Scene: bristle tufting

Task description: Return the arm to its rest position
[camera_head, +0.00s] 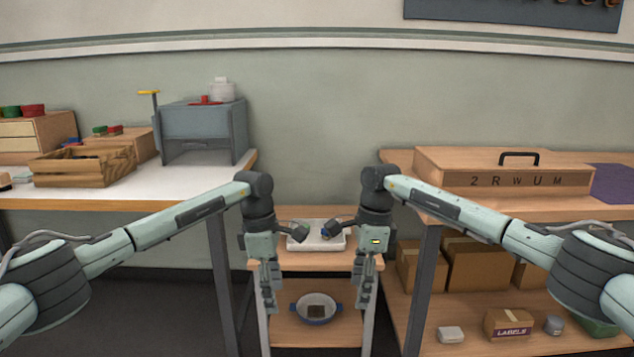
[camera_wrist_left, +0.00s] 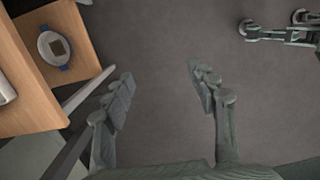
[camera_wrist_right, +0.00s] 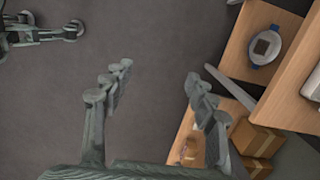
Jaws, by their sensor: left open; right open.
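My left gripper (camera_head: 269,287) hangs pointing down in front of a small wooden shelf stand, at its left side. In the left wrist view my left gripper (camera_wrist_left: 165,100) has its fingers spread wide with only grey floor between them. My right gripper (camera_head: 364,285) hangs pointing down at the stand's right side. In the right wrist view my right gripper (camera_wrist_right: 160,90) has its fingers apart and nothing between them. Both arms reach in from the sides at about the same height.
The small stand (camera_head: 300,263) holds a white tray (camera_head: 300,243) on top and a blue-handled round dish (camera_head: 316,321) below. A white-topped table (camera_head: 200,182) is at left, with a wooden crate (camera_head: 84,166) and grey machine (camera_head: 204,132). A wooden bench (camera_head: 480,207) with a lettered box (camera_head: 500,172) is at right.

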